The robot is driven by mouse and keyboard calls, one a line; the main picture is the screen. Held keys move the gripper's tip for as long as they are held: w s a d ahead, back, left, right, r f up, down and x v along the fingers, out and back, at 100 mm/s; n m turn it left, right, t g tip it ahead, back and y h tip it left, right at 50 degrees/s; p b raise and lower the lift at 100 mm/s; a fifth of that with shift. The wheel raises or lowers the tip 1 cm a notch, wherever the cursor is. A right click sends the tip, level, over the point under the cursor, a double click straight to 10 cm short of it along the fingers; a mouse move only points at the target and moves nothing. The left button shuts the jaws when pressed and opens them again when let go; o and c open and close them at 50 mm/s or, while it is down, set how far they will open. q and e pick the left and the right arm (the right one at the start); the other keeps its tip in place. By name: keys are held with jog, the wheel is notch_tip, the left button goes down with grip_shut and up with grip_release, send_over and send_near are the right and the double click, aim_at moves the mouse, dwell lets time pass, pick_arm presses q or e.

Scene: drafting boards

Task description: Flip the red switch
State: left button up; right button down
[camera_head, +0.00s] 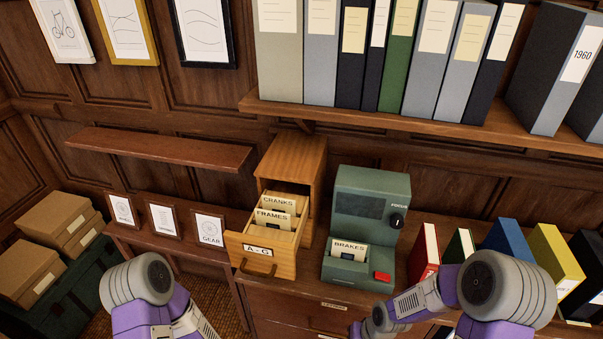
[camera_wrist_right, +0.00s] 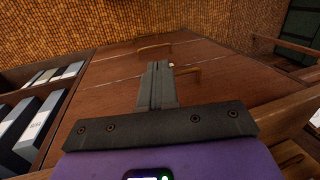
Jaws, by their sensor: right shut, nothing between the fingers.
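The red switch (camera_head: 382,277) is a small red block at the lower right front of a green-grey machine (camera_head: 371,187) on the cabinet top. A card labelled BRAKES (camera_head: 348,251) stands in the machine's front, left of the switch. My right gripper (camera_wrist_right: 157,82) is shut and empty in the right wrist view, over the brown cabinet drawer fronts. The switch does not show in that view. In the head view my right arm comes in at the lower right, below the switch; its fingers are out of sight. My left arm shows at the lower left, its gripper unseen.
A wooden card drawer (camera_head: 262,256) labelled A-G stands open left of the machine. Several coloured binders stand to its right, beginning with a red one (camera_head: 425,252). A shelf of binders (camera_head: 445,118) overhangs behind. Framed cards (camera_head: 164,220) stand at left.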

jog(key=s+a+f+b, duration=0.2)
jog(key=s+f, duration=0.1)
jog(key=f, duration=0.4)
jog(key=s+a+f+y+b, duration=0.1)
jog(key=s+a+f, duration=0.1)
jog(key=s+f, duration=0.2)
notch_tip(320, 180, down, 3)
jog(key=shift+s+a+r+m+t+b, duration=0.1)
jog(key=shift+s+a+m+t+b, duration=0.1)
jog(key=shift+a+m+t+b, duration=0.15)
jog(key=shift+s, duration=0.1)
